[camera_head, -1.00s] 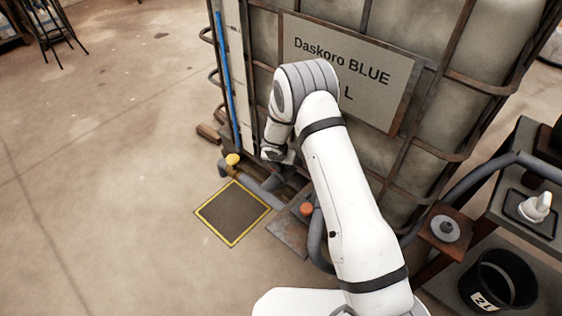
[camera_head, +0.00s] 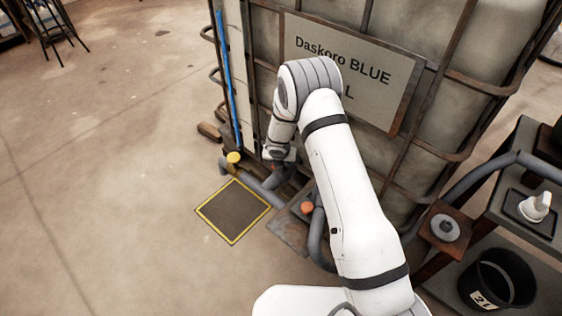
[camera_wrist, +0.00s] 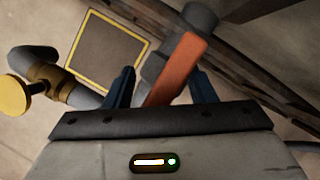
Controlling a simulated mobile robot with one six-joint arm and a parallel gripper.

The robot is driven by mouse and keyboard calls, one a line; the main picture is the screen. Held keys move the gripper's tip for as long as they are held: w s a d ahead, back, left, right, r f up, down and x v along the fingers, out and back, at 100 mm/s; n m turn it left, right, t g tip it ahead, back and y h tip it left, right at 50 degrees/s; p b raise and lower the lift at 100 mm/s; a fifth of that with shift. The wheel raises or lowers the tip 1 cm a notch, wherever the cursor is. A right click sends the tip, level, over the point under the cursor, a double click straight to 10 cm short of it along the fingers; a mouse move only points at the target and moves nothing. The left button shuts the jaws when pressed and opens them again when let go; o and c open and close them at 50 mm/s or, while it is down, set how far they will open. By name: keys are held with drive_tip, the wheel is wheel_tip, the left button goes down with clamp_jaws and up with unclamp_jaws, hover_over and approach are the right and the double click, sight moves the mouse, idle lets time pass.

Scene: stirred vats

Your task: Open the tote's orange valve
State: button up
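The tote (camera_head: 262,40) is a pale tank in a rusty cage with a sign reading "Daskoro BLUE". In the wrist view its orange valve handle (camera_wrist: 178,70) is a flat bar on a grey pipe fitting. My gripper (camera_wrist: 162,88) is open, with one dark blue finger on each side of the handle. The handle's near end reaches down between the fingers. I cannot tell whether either finger touches it. In the head view my gripper (camera_head: 278,165) is low by the tote's front, and my wrist and arm largely hide the valve.
A yellow-capped fitting (camera_head: 233,158) is on the pipe left of the gripper. A yellow-edged floor grate (camera_head: 232,212) lies below. An orange-red knob (camera_head: 307,207) is right of it. A black bucket (camera_head: 497,283) and cart (camera_head: 525,150) stand right.

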drive_tip(key=shift+o, duration=0.5)
drive_tip(key=shift+d, duration=0.1)
drive_tip(key=p+v, duration=0.2)
drive_tip(key=v, duration=0.5)
drive_tip(key=shift+s+r, duration=0.2)
drive_tip(key=shift+r, duration=0.15)
